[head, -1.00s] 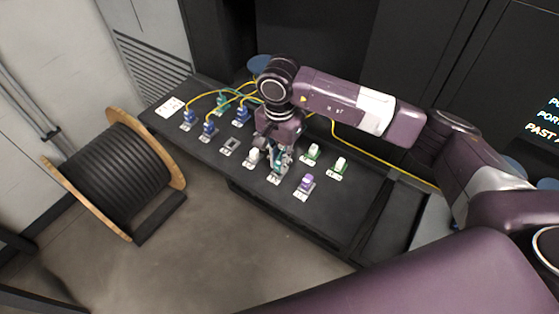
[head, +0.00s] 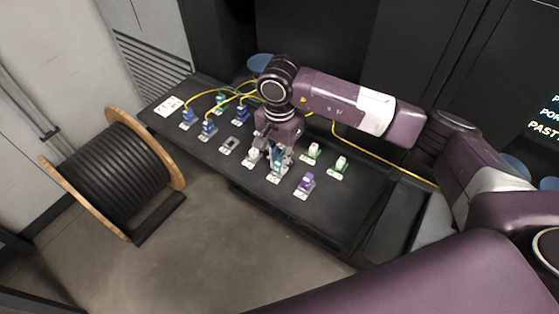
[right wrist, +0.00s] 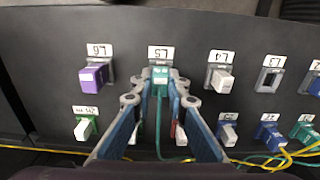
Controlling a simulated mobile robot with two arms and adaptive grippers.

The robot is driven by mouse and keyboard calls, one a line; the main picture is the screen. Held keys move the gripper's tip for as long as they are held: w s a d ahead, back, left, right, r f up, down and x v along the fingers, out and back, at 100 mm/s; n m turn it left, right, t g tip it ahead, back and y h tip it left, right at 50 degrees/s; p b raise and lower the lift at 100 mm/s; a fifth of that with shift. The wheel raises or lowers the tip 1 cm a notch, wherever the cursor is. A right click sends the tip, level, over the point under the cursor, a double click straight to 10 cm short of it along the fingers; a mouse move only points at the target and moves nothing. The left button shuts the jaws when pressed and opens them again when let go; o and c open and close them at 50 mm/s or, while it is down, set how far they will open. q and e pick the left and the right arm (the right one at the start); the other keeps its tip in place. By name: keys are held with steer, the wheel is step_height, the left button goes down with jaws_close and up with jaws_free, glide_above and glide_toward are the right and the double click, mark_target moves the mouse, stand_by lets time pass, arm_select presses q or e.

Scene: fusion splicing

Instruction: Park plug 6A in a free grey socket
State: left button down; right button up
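A teal plug (right wrist: 160,77) with a thin green cable stands at the socket labelled L5 (right wrist: 160,56); I cannot read a name on the plug. My right gripper (right wrist: 161,80) has its fingertips close against both sides of this plug, and the cable runs back between the fingers. In the head view the right gripper (head: 277,164) reaches down to the board, partly covering the plug. A grey socket (right wrist: 270,79) at label L3 is empty; it also shows in the head view (head: 230,145). My left gripper is not in view.
A purple plug (right wrist: 93,76) at L6 and a white one (right wrist: 222,80) at L4 flank the teal plug. Green-and-white, blue and teal plugs stand behind, some with yellow cables. A cable drum (head: 115,175) stands on the floor at left.

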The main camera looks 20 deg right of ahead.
steer(key=o, duration=0.5)
steer(key=shift+r, duration=0.15)
step_height(320, 180, up, 12)
steer(key=shift+f, duration=0.15)
stand_by(0.3)
